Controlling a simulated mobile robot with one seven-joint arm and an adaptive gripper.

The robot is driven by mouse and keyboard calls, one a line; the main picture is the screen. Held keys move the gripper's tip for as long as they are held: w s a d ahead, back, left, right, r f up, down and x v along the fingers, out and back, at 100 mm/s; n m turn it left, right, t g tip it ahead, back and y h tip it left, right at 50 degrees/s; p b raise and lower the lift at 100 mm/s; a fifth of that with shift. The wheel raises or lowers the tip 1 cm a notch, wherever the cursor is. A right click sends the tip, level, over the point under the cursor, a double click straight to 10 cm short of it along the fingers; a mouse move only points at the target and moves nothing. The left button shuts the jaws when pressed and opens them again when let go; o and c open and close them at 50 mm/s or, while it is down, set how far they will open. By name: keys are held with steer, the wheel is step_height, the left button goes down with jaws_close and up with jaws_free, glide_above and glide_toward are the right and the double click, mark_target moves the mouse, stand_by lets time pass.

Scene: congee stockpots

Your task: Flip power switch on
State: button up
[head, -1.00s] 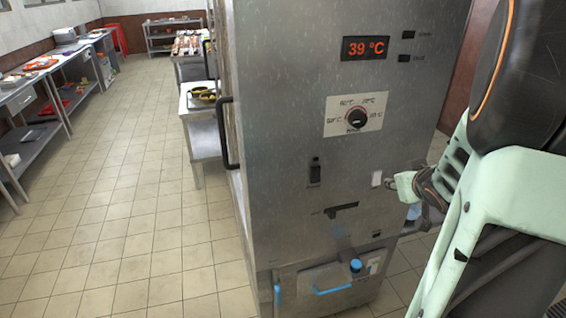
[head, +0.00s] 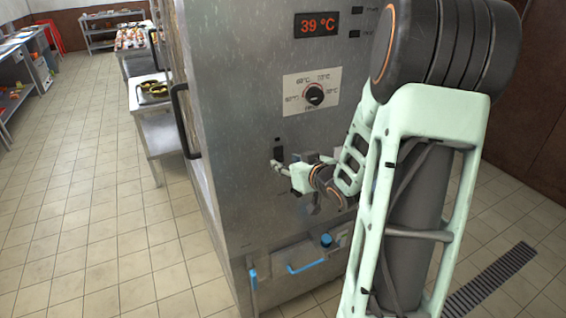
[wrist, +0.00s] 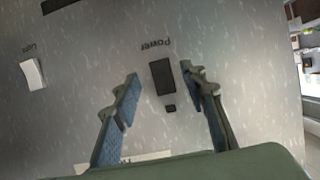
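The power switch (wrist: 163,78) is a black rectangular rocker on the steel cabinet front (head: 232,95). Its "Power" label appears upside down in the wrist view. In the head view the power switch (head: 279,153) shows just above my gripper's left fingertip. My gripper (head: 292,164) is close to the panel there. In the wrist view my gripper (wrist: 161,77) is open and empty, one finger on each side of the switch. The right finger looks nearer to it than the left. I cannot tell whether either finger touches the panel, or which way the rocker is set.
A white light switch (wrist: 32,73) sits left of the power switch in the wrist view. A temperature dial (head: 314,96) and a 39 °C display (head: 317,23) are above. A blue handle (head: 307,266) is below. A black door handle (head: 184,122) sticks out at the cabinet's left.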

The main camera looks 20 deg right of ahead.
mark_target(280, 160)
steer(key=shift+x, duration=1.45)
jaws_close()
steer(key=f+t+b, duration=0.1)
steer(key=b, duration=0.4)
steer(key=shift+b, duration=0.3)
steer(key=shift+f+t+b, duration=0.15)
steer(key=shift+t+b, duration=0.45)
steer(key=shift+b, duration=0.4)
steer(key=shift+t+b, duration=0.3)
steer(key=shift+b, duration=0.6)
steer(key=shift+r, duration=0.25)
